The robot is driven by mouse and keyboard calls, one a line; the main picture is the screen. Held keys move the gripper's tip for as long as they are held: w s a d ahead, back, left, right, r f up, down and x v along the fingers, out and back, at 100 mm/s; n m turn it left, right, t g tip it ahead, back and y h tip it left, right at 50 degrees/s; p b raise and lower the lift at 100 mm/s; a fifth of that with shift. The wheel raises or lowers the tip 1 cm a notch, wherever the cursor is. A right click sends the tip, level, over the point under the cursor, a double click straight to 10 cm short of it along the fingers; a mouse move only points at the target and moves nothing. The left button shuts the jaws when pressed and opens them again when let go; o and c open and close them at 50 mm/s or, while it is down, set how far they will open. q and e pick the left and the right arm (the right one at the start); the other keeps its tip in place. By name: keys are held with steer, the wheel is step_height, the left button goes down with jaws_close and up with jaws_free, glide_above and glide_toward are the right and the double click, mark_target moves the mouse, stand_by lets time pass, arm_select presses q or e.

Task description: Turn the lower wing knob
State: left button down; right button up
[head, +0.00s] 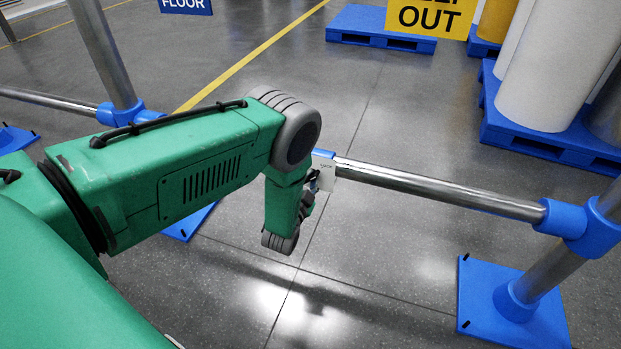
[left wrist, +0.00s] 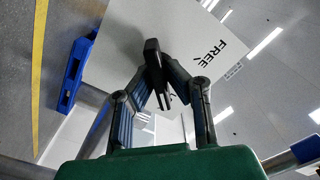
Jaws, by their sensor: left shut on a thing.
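A black wing knob (left wrist: 154,62) stands in front of a pale panel (left wrist: 215,45) marked "FREE" in the left wrist view. The fingers of my left gripper (left wrist: 163,88) are closed on the knob from both sides. Only this one knob shows, so I cannot tell from the picture whether it is the lower one. In the head view my green left arm hides the knob and most of the gripper. An edge of the pale panel (head: 324,168) shows there beside the rail. My right gripper is in neither view.
A metal rail (head: 440,187) runs right from the panel to a post with a blue joint (head: 566,220) and blue base plate (head: 505,300). Blue pallets (head: 545,140) with large cylinders stand at the back right. The grey floor between is clear.

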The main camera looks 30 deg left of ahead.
arm_select(q)
steer(key=shift+w+d+r, duration=0.15)
steer(key=shift+w+r, duration=0.1)
steer(key=shift+r, duration=0.05)
steer(key=c, duration=1.6)
jaws_free()
steer(key=shift+f, duration=0.2)
steer(key=shift+s, duration=0.1)
steer(key=shift+s, duration=0.15)
steer(key=v, duration=1.1)
steer(key=shift+s+f, duration=0.1)
steer(key=shift+s, duration=0.2)
